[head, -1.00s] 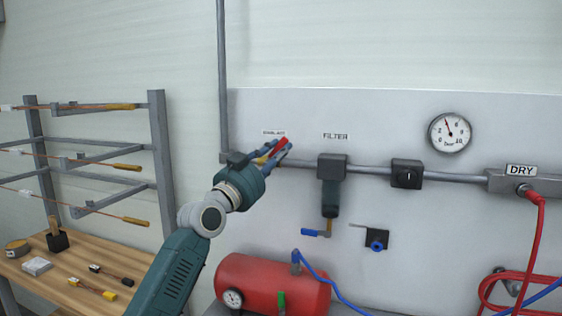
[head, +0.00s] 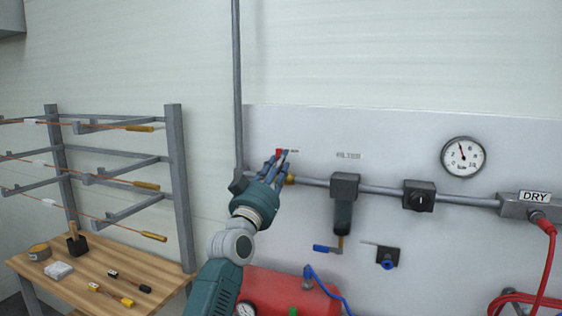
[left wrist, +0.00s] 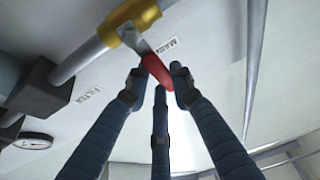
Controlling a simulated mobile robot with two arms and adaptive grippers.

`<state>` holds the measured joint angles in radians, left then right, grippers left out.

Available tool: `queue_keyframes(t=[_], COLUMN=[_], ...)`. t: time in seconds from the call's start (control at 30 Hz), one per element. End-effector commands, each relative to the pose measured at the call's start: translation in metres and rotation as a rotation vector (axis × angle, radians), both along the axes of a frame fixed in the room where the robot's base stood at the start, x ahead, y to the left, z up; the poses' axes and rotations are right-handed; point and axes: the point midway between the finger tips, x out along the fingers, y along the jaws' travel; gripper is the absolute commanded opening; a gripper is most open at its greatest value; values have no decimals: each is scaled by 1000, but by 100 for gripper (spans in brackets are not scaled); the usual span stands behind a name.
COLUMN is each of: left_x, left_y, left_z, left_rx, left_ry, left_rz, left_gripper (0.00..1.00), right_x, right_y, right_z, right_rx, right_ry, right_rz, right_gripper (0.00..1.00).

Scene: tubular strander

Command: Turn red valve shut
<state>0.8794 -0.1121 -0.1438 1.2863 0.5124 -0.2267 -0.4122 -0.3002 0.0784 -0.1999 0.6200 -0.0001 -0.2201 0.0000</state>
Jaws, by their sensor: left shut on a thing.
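The red valve handle (head: 278,152) shows between the fingertips of my left gripper (head: 282,156) in the head view. It stands roughly upright, across the grey pipe. In the left wrist view the red lever (left wrist: 158,70) runs from the brass-yellow valve body (left wrist: 130,20) in between the fingers. My left gripper (left wrist: 159,82) is shut on this lever. The fingers hide part of the valve; a bit of its yellow body (head: 290,180) shows beside them in the head view. My right gripper is not in view.
Right of the valve on the panel are the filter (head: 343,205), a black knob (head: 419,197) and a pressure gauge (head: 463,157). A red tank (head: 275,290) stands below. A wooden table (head: 60,285) and a wire rack (head: 181,190) are at left.

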Motion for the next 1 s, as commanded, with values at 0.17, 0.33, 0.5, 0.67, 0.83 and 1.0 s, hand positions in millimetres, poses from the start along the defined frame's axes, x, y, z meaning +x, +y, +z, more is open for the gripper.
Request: queue_keyframes(t=[0.17,0.33,0.5,0.67,0.83,1.0], left_x=[1,1,1,1,1,-4], left_y=[0,1,0,1,1,2], left_z=[-3,-3,-4,-3,-1,-4], left_rx=[-16,-18,-18,-17,-16,-16], left_ry=[11,12,12,10,7,6], left_rz=[-2,-3,-3,-1,-1,-1], left_gripper=[0,0,24,43,43,43], right_x=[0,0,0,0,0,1], right_y=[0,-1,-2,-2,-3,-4], right_z=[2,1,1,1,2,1], right_rx=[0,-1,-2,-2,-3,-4], right_ry=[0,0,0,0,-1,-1], right_rz=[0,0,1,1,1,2], right_gripper=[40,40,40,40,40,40])
